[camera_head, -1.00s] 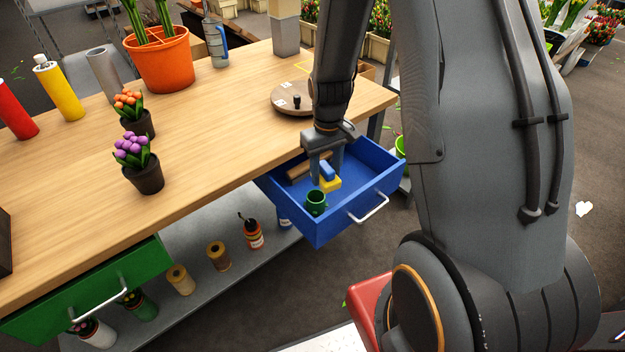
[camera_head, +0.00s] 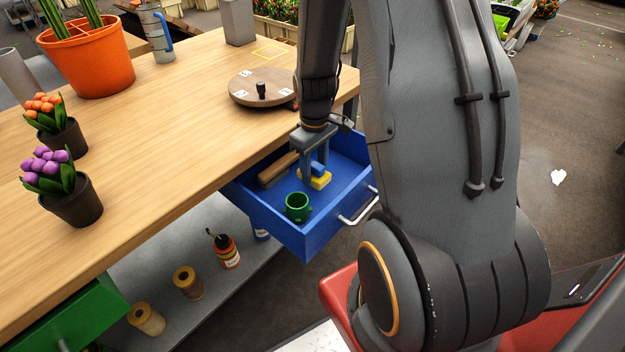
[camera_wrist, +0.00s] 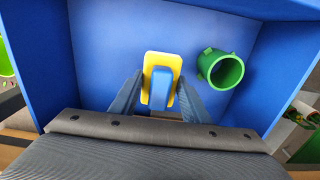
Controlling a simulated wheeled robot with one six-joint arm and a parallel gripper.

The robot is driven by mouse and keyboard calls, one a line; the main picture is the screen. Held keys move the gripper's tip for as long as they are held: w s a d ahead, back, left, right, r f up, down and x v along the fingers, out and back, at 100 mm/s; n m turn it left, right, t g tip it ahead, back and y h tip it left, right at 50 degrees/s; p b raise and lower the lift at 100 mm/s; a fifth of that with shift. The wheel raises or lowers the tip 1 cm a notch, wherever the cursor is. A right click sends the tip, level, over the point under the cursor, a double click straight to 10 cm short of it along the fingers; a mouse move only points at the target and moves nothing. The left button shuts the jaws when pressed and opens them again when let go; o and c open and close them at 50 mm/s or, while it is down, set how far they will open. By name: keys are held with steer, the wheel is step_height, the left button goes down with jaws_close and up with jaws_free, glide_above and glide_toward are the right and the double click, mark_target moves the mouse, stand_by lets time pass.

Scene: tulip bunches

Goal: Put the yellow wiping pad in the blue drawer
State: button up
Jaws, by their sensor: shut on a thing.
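The blue drawer (camera_head: 278,214) is pulled open from the bench, with its white handle (camera_head: 358,206) toward me. The yellow wiping pad (camera_head: 321,181) with a blue grip on top is inside the drawer's walls, low at the drawer floor; I cannot tell whether it touches the floor. My gripper (camera_head: 314,172) reaches down into the drawer and is shut on the pad's blue grip. The wrist view shows the pad (camera_wrist: 150,62) between the two fingers (camera_wrist: 158,98), with its yellow edge showing around the blue grip.
A green drawer (camera_head: 85,315) is at lower left. Flower pots (camera_head: 72,200) and a round wooden board (camera_head: 262,90) stand on the bench.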

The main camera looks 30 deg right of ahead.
mark_target(314, 180)
steer(key=shift+f, duration=2.3)
steer(key=o, duration=1)
steer(key=shift+f, duration=0.1)
step_height(314, 180, up, 12)
steer(key=shift+s+r, duration=0.1)
steer(key=shift+r, duration=0.2)
steer(key=s+a+r+m, duration=0.2)
steer(key=s+r, duration=0.1)
steer(key=s, duration=0.1)
steer(key=s+a+r+m, duration=0.2)
steer(key=s+r, duration=0.1)
steer(key=s, duration=0.2)
steer(key=s+a+r+m, duration=0.2)
steer(key=s+r, duration=0.1)
steer(key=s, duration=0.2)
steer(key=shift+s+a+r, duration=0.15)
steer(key=shift+s+r, duration=0.1)
